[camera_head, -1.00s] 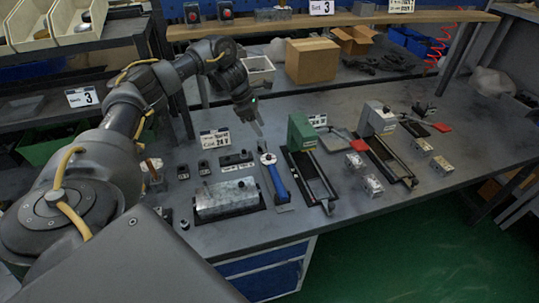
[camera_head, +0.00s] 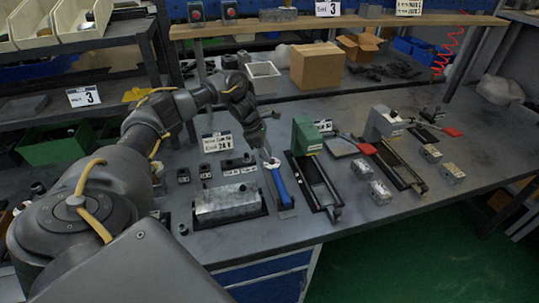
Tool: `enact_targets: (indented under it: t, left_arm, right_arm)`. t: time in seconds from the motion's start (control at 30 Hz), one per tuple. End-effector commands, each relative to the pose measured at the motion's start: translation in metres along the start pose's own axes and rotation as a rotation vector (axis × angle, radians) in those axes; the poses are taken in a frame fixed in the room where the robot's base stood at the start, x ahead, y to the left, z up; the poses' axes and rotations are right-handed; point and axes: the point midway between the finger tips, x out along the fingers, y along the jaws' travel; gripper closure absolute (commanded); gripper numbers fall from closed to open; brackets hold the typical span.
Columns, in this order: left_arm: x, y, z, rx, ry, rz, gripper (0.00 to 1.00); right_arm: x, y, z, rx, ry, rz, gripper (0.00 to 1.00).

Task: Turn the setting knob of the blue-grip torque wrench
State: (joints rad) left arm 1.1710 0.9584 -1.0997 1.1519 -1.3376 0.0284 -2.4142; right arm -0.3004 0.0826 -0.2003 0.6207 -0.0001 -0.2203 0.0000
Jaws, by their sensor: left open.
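The blue-grip torque wrench (camera_head: 279,188) lies on the grey workbench, its blue grip toward the front edge and its head end toward the back. My left gripper (camera_head: 268,155) points down at the back end of the wrench, with its fingertips close above or beside it. I cannot tell whether they touch. The left gripper is open, and its fingers partly cover the wrench's far end. The setting knob is too small to make out. My right gripper is not in view.
A metal block (camera_head: 226,203) lies left of the wrench, and a green-ended fixture (camera_head: 307,136) stands close on its right. Several small metal blocks (camera_head: 380,192) sit farther right. A cardboard box (camera_head: 317,66) is at the back.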

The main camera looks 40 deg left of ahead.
Motion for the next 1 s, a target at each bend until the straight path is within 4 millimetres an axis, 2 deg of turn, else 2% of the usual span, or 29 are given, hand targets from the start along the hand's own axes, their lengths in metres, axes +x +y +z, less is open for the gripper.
enact_targets:
  t: [0.1,0.23,0.57,0.9,1.0]
  left_arm:
    - [0.015,0.000,0.001,-0.001,0.000,-0.002,0.58]
    - [0.026,0.000,0.000,-0.001,0.000,-0.001,0.58]
    - [0.030,0.000,0.000,0.000,0.000,0.001,0.58]
    - [0.029,0.000,0.000,0.000,-0.001,0.001,1.00]
    - [0.029,0.000,0.000,-0.001,-0.001,0.001,1.00]
  right_arm:
    - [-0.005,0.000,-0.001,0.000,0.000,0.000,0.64]
    - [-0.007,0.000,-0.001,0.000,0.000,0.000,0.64]
    - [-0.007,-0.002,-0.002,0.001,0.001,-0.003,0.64]
    - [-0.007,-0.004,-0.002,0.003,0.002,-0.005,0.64]
    - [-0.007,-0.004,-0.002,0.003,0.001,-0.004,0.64]
